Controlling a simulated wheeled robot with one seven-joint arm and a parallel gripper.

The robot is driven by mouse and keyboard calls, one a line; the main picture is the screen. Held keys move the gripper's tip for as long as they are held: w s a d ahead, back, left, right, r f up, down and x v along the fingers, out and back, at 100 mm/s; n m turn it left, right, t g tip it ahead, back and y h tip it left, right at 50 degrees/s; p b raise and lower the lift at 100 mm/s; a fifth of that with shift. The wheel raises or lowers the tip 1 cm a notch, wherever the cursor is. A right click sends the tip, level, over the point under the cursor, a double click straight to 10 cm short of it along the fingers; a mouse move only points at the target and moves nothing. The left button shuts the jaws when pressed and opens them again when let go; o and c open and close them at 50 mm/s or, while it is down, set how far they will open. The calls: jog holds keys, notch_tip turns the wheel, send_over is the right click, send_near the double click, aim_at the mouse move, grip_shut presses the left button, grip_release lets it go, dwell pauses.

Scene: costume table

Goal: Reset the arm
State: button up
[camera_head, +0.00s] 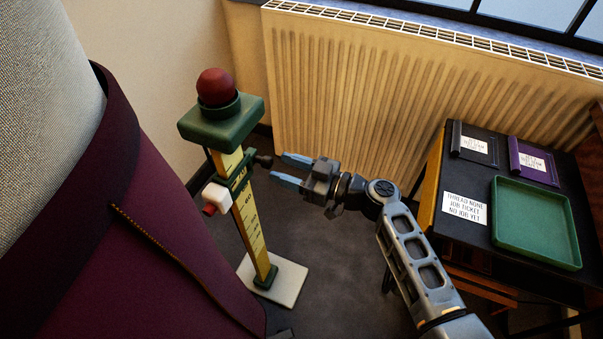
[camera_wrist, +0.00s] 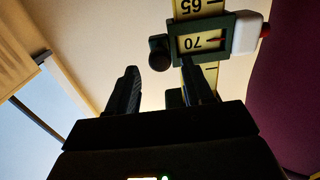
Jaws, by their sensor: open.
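My arm reaches in from the lower right in the head view. My gripper (camera_head: 284,170) is open, with nothing between its blue-tipped fingers. It points left at a yellow measuring stand (camera_head: 249,215) with a scale, just right of its green slider (camera_head: 232,186). In the wrist view my gripper (camera_wrist: 160,92) shows as two dark fingers apart. Beyond them the slider (camera_wrist: 220,37) frames the scale near 70, with a dark knob (camera_wrist: 159,53) on its side. I cannot tell whether a fingertip touches the slider.
The stand carries a green block (camera_head: 222,122) with a red ball (camera_head: 216,87), on a white base (camera_head: 273,280). A maroon garment form (camera_head: 150,240) is close at left. A radiator (camera_head: 370,90) is behind. A black table (camera_head: 480,235) with a green tray (camera_head: 536,222) is at right.

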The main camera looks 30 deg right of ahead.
aim_at(271, 164)
jog(key=shift+b+x, duration=0.9)
jog(key=shift+x, duration=0.85)
jog(key=shift+c, duration=0.5)
grip_shut()
jog(key=shift+f, duration=0.1)
